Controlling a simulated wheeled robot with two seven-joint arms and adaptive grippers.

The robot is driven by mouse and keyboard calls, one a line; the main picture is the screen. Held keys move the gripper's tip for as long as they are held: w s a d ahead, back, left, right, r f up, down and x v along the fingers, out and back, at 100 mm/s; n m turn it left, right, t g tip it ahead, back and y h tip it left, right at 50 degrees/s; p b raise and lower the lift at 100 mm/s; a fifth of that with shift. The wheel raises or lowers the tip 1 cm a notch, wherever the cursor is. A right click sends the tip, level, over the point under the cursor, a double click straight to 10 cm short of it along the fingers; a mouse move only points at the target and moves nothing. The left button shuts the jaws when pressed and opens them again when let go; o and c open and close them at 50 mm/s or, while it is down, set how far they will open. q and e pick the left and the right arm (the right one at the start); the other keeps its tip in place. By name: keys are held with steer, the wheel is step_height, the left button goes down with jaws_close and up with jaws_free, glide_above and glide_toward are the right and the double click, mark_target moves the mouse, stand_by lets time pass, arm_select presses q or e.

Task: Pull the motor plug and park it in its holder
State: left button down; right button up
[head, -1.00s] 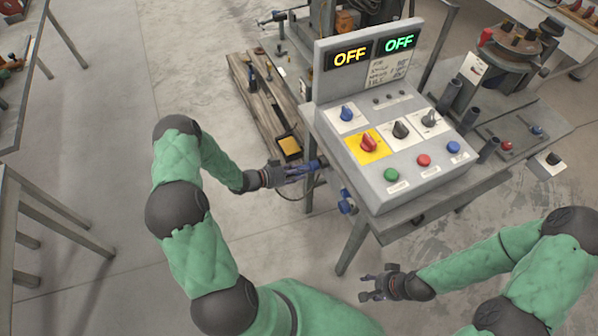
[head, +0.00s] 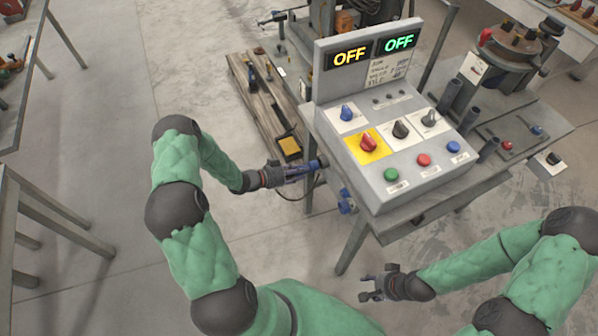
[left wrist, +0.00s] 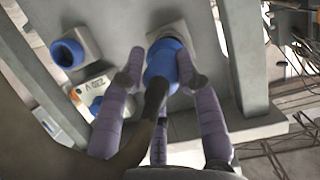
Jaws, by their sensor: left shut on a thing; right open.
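In the left wrist view, the purple fingers of my left gripper (left wrist: 162,82) are shut on the blue motor plug (left wrist: 163,60), with its dark cable running back toward the camera. The plug is at a grey housing (left wrist: 170,32) on the cabinet side; I cannot tell how deep it sits. A round blue opening on a grey block (left wrist: 88,45), perhaps the holder, is to its left. In the head view, my left gripper (head: 298,172) is at the left side of the control cabinet (head: 385,165). My right gripper (head: 372,288) is open and empty below the cabinet.
The cabinet's displays (head: 375,50) both read OFF. A red knob on a yellow plate (head: 368,142) and several buttons are on its sloped face. Blue fittings (head: 346,203) show low on its left side. A wooden pallet (head: 262,105) lies on the floor behind my left gripper.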

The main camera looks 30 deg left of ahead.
arm_select(q)
steer(key=shift+w+d+b, duration=0.3)
steer(key=shift+w+d, duration=0.8)
steer(key=shift+w, duration=0.3)
stand_by(0.6)
steer(key=c, duration=0.8)
jaws_free()
steer(key=v, duration=1.2)
